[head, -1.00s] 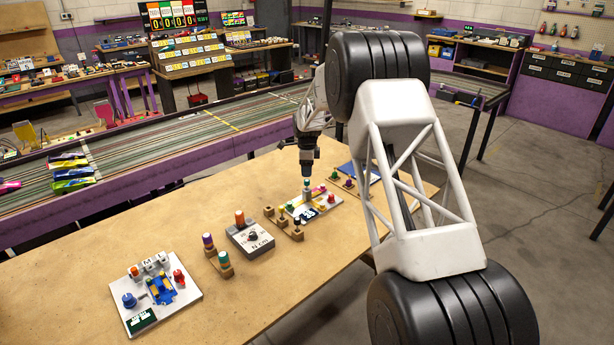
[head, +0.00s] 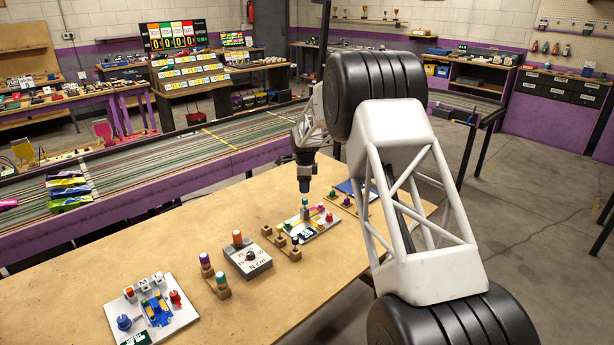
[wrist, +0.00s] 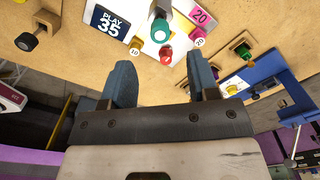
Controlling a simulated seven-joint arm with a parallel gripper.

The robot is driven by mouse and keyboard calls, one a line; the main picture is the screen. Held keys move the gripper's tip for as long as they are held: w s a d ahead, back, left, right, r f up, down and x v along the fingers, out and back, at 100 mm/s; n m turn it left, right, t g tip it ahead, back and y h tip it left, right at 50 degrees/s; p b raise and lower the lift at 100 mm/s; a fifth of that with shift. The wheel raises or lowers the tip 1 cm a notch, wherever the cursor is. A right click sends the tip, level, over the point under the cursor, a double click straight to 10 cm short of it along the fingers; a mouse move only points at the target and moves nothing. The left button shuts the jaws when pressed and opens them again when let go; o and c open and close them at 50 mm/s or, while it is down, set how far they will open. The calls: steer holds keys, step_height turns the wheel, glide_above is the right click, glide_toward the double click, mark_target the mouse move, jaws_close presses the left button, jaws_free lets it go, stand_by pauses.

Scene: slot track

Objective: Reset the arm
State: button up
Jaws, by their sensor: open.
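My gripper (head: 304,187) points down above the small white board (head: 318,226) on the wooden bench. In the wrist view its two blue-grey fingers (wrist: 162,80) are apart with nothing between them. A teal-topped peg (head: 305,202) stands on a grey post on that board, just below the gripper in the head view. In the wrist view the teal peg (wrist: 160,30) lies beyond the fingertips, and a red knob (wrist: 167,55) is nearer. The gap between the fingertips and the peg is hard to judge.
On the bench (head: 95,240) stand a grey torque box (head: 250,262) with an orange peg, small wooden peg stands (head: 217,286) and a white board with a blue knob (head: 183,318). A blue panel (head: 347,186) lies right of the gripper. The slot track (head: 190,150) runs behind.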

steer(key=s+d+r+n, duration=0.3)
steer(key=s+d+r, duration=0.2)
steer(key=s+r, duration=0.4)
steer(key=s+d+r+n+t, duration=0.1)
steer(key=s+d+r+n, duration=0.2)
steer(key=s+d+r, duration=0.65)
steer(key=s+d+r+n, duration=0.1)
steer(key=s+r+n, duration=0.35)
steer(key=s, duration=0.85)
steer(key=s+d+n, duration=0.2)
steer(key=s, duration=1)
steer(key=s+d+n+t, duration=0.1)
steer(key=s+d+n, duration=0.2)
steer(key=s, duration=1)
steer(key=s+d+f+n, duration=0.1)
steer(key=s+d+n, duration=0.1)
steer(key=s, duration=1.1)
steer(key=shift+s+d+t, duration=0.2)
steer(key=shift+d+t, duration=0.1)
steer(key=shift+d, duration=0.45)
